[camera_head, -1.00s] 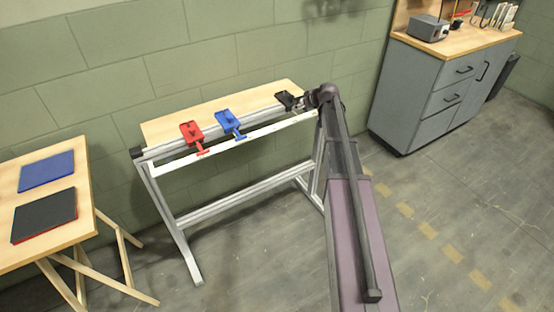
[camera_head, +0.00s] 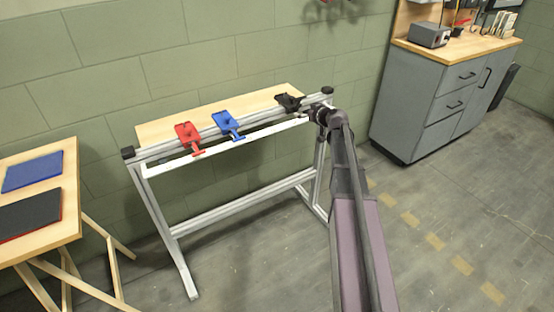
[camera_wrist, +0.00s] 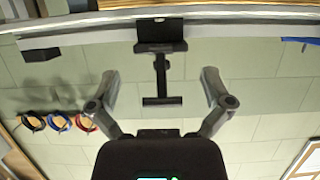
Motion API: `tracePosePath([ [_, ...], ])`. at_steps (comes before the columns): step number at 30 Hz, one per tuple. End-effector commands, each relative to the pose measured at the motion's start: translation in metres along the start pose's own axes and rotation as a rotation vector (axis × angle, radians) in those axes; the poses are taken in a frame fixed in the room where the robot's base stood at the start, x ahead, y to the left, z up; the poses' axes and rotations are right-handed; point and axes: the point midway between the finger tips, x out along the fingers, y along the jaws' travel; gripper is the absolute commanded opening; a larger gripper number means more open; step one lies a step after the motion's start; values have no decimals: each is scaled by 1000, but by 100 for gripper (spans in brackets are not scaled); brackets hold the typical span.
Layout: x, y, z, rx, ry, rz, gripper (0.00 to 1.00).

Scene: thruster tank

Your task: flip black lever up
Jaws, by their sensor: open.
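The black lever (camera_head: 289,102) is mounted at the right end of the rail on the stand. In the wrist view the black lever (camera_wrist: 160,68) shows a block at the rail and a stem ending in a T-shaped crossbar. My gripper (camera_wrist: 160,75) is open, with one finger on each side of the stem and visible gaps on both sides. The fingers do not touch the lever. In the head view my gripper (camera_head: 314,112) is just right of and in front of the black lever, its fingers hard to make out.
A blue lever (camera_head: 228,124) and a red lever (camera_head: 188,136) sit further left on the same rail (camera_head: 150,153). A wooden table (camera_head: 62,217) stands at the left. A grey cabinet (camera_head: 420,100) stands at the right. The floor between is clear.

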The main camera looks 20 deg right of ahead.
Motion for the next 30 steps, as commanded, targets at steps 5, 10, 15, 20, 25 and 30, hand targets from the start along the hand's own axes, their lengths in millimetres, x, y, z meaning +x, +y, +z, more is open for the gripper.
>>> tracePosePath([
  [5,2,0,8,2,63,1,100],
  [10,2,0,12,2,122,0,100],
  [15,4,0,15,1,180,1,100],
  [20,5,0,18,1,234,1,100],
  [25,6,0,21,1,290,0,100],
  [30,7,0,24,0,342,0,100],
])
